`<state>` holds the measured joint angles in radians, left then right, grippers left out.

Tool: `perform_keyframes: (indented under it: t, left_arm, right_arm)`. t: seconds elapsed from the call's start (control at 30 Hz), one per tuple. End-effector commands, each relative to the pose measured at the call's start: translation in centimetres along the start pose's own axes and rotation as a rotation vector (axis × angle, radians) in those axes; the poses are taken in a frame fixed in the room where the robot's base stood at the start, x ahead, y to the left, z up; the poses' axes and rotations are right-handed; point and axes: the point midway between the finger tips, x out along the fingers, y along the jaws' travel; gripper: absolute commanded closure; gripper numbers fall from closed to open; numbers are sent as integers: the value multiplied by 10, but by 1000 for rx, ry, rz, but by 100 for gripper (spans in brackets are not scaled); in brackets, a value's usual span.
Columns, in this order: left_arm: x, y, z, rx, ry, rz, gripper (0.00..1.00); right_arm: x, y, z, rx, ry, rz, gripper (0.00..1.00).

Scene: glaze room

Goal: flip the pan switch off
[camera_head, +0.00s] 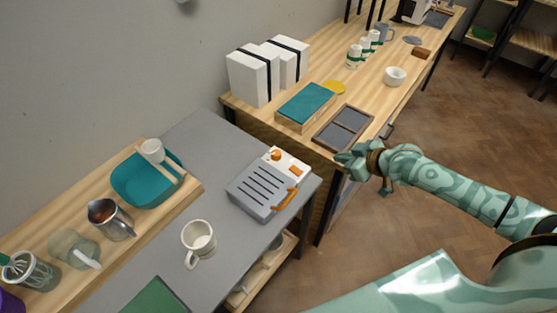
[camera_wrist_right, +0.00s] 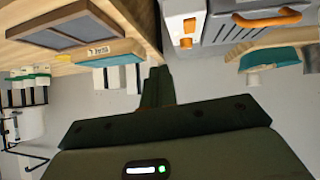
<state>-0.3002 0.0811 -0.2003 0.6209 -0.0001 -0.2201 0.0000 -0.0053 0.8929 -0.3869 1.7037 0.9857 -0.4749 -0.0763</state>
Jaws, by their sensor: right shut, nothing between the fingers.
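The grey pan unit (camera_head: 262,188) with a slotted lid and an orange handle (camera_head: 285,200) sits on the grey counter. Its white end panel (camera_head: 287,163) carries a round orange knob (camera_head: 275,155) and a smaller orange piece (camera_head: 297,168), which looks like the switch. Its on or off position cannot be made out. In the right wrist view the pan unit (camera_wrist_right: 243,24) is at the top, with orange parts on its white panel (camera_wrist_right: 175,20). My right gripper (camera_head: 342,157) is shut and empty, right of the pan unit and apart from it. My left gripper is not in view.
A grey-panelled wooden tray (camera_head: 343,128) and a teal-topped box (camera_head: 305,103) lie on the wooden table behind. A white mug (camera_head: 199,238) stands on the counter in front of the pan unit. A teal basin (camera_head: 145,190) and jugs are at left.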

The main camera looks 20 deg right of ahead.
Motion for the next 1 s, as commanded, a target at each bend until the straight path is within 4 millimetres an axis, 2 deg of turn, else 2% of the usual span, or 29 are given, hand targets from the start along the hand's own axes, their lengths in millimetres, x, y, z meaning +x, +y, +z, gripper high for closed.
perform_keyframes:
  t: [0.03,0.1,0.2,0.63,0.77,1.0]
  left_arm:
    - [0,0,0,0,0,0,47]
    - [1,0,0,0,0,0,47]
    - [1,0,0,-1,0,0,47]
    - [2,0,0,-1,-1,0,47]
    - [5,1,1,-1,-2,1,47]
    - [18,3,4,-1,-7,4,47]
  right_arm:
    - [-2,-14,-8,11,11,-41,100]
    - [-4,-29,-17,30,23,-83,100]
    - [-6,-40,-22,49,26,-118,100]
    - [-3,-40,-20,45,17,-121,100]
    - [11,-41,-20,49,19,-120,100]
    - [60,-48,-20,49,19,-121,100]
